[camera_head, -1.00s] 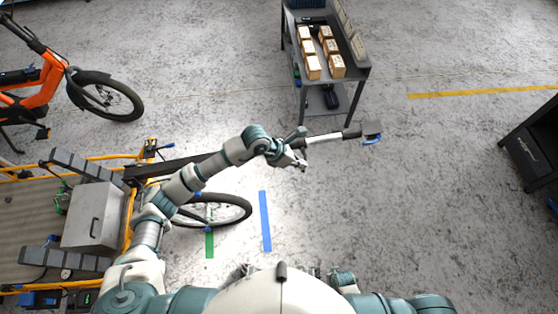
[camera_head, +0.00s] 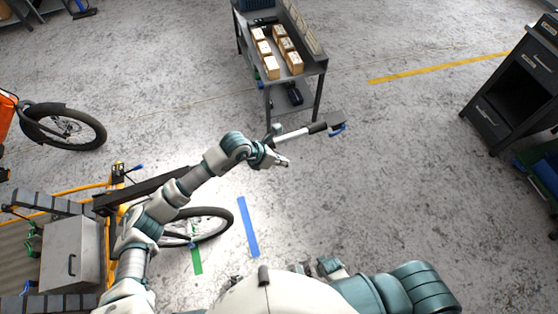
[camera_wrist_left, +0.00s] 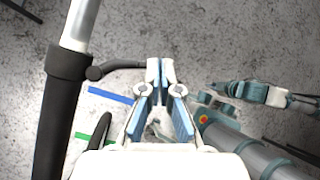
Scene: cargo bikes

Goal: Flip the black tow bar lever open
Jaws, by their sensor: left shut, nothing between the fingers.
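The tow bar runs from the yellow-framed cargo bike across the middle of the head view, with a silver tube (camera_head: 291,135) and a black end with a blue part (camera_head: 337,128). In the left wrist view, its black sleeve (camera_wrist_left: 62,110) and silver tube (camera_wrist_left: 80,25) are at the left. A black lever (camera_wrist_left: 113,65) sticks out from the sleeve toward my fingertips. My left gripper (camera_head: 284,162) is shut and empty beside the bar. In the wrist view, its fingertips (camera_wrist_left: 160,70) are at the lever's end; I cannot tell whether they touch. My right gripper cannot be made out.
A grey cart (camera_head: 312,67) with several small boxes stands behind the bar. A dark cabinet (camera_head: 495,120) is at the right. The bike wheel (camera_head: 205,226) and silver box (camera_head: 70,255) are at the lower left. The floor to the right of the bar is clear.

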